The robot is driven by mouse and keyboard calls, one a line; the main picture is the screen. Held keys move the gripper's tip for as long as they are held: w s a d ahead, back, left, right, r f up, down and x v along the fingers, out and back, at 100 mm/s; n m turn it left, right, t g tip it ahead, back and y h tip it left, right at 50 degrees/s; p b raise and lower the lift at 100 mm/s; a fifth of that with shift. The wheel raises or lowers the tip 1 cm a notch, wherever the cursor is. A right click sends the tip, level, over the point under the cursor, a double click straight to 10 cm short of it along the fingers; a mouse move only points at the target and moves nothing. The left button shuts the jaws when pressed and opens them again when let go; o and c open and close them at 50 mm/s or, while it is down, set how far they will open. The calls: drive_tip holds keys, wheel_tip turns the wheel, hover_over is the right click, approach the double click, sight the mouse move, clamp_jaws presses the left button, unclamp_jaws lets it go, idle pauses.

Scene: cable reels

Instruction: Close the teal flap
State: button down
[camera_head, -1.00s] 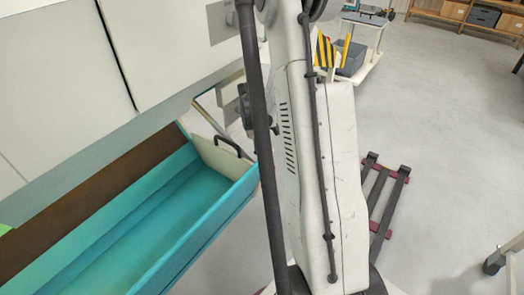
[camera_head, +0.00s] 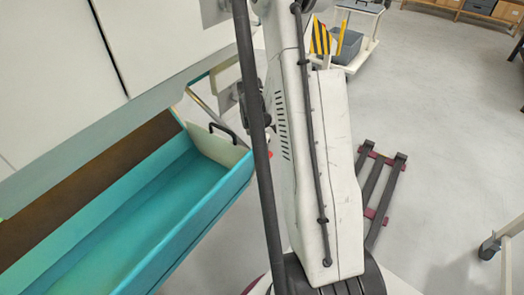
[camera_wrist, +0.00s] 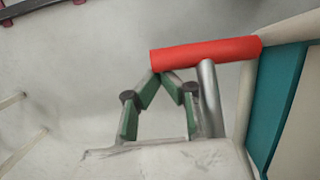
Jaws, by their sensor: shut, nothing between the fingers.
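The teal flap (camera_head: 165,220) hangs open below the white cabinet at the left of the head view, like a long tilted trough with a cream end panel. Its teal edge also shows at the right of the wrist view (camera_wrist: 278,95). A red bar handle (camera_wrist: 205,55) on a metal post stands beside that edge. My gripper (camera_wrist: 168,74) has green fingers that meet at their tips, shut and empty, just at the left end of the red bar. I cannot tell whether they touch it.
White cabinet fronts (camera_head: 60,60) fill the upper left. A black handle (camera_head: 222,130) sits at the end panel. A dark pallet-like frame (camera_head: 375,190) lies on the floor at right, with a cart (camera_head: 350,50) behind it. Much grey floor at right is clear.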

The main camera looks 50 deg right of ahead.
drive_tip(key=s+r+p, duration=0.2)
drive_tip(key=r+p, duration=0.5)
drive_tip(key=r, duration=0.7)
drive_tip(key=s+r+p, duration=0.3)
drive_tip(key=r+p, duration=0.5)
drive_tip(key=r, duration=0.7)
drive_tip(key=shift+d, duration=0.35)
drive_tip(key=shift+w, duration=0.1)
wheel_tip(320, 180, up, 12)
drive_tip(key=w, duration=0.2)
drive_tip(key=shift+w+a, duration=0.2)
